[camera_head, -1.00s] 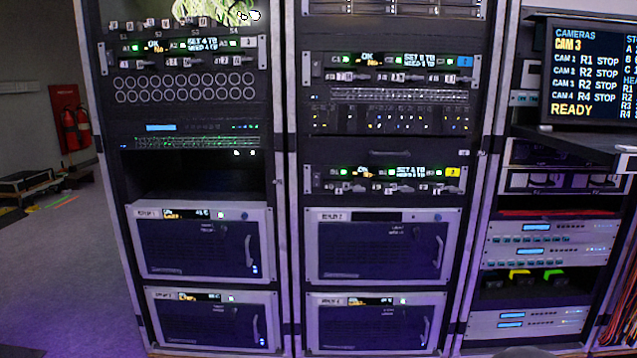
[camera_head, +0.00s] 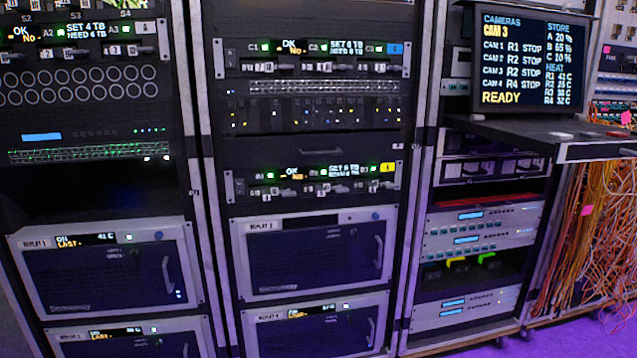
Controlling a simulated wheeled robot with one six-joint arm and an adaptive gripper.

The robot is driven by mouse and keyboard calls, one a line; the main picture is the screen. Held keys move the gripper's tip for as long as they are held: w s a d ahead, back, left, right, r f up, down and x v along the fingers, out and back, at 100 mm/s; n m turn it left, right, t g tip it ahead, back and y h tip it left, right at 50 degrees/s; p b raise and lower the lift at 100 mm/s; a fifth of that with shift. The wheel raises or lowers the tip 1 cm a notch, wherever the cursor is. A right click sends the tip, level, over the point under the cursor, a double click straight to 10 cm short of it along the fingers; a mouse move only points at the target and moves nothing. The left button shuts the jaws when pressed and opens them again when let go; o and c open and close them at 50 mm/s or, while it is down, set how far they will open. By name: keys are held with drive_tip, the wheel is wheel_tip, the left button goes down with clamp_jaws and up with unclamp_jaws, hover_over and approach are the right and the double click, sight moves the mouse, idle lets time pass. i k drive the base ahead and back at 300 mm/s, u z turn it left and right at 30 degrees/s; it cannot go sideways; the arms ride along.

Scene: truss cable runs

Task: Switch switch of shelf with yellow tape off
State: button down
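A shelf unit (camera_head: 333,172) with a square of yellow tape (camera_head: 388,167) at its right end sits at mid-height in the middle rack. Its front carries small green lights, a small display reading roughly "OK", white text and a row of small levers or switches (camera_head: 312,188) along its lower edge. The position of each switch is too small to tell. My gripper is not in view.
A similar shelf with blue tape (camera_head: 396,48) sits higher in the middle rack. Replay units with handles (camera_head: 312,255) are below. A monitor (camera_head: 531,62) stands on a pull-out shelf (camera_head: 590,150) at right, jutting forward. Orange cables (camera_head: 575,240) hang beneath it.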

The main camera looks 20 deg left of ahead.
sight(239, 183)
drive_tip(key=z, duration=0.1)
drive_tip(key=i, duration=0.35)
drive_tip(key=u, duration=1.9)
